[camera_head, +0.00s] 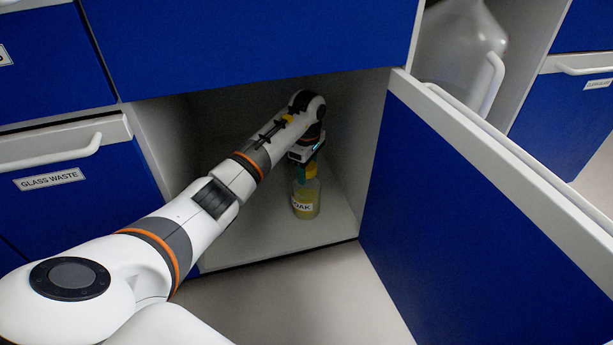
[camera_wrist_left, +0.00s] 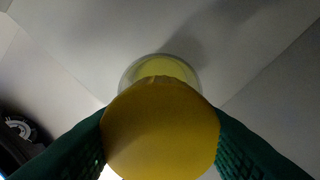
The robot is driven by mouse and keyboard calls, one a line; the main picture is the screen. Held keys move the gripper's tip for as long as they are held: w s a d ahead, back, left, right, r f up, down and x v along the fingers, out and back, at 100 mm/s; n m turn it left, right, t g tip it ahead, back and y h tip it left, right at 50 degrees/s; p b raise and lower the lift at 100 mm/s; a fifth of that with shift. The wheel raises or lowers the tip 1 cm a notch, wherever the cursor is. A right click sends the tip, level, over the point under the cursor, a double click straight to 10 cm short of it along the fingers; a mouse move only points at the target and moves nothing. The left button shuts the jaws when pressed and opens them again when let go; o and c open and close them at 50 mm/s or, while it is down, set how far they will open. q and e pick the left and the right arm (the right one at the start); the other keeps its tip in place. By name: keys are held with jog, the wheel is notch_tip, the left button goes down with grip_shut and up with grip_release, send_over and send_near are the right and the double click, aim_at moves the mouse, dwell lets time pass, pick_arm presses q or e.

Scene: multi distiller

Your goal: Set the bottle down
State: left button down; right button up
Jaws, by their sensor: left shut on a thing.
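The bottle (camera_head: 306,199) is clear with yellowish liquid, a yellow cap and a label ending in "OAK". It is upright inside the open cabinet, at or very near the cabinet floor (camera_head: 270,232); I cannot tell if its base touches. My left gripper (camera_head: 309,165) reaches in from above and is shut on the bottle's cap. In the left wrist view the yellow cap (camera_wrist_left: 161,130) fills the space between the dark green fingers, with the bottle's shoulder (camera_wrist_left: 160,68) showing behind it. My right gripper is not in view.
The cabinet's blue door (camera_head: 470,220) stands open on the right. A large translucent jug (camera_head: 462,50) is in the compartment behind it. A drawer front labelled "GLASS WASTE" (camera_head: 50,179) is at the left. The cabinet floor around the bottle is clear.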

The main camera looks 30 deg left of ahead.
pick_arm(q)
jog(key=shift+f, duration=0.15)
jog(key=c, duration=0.7)
grip_release()
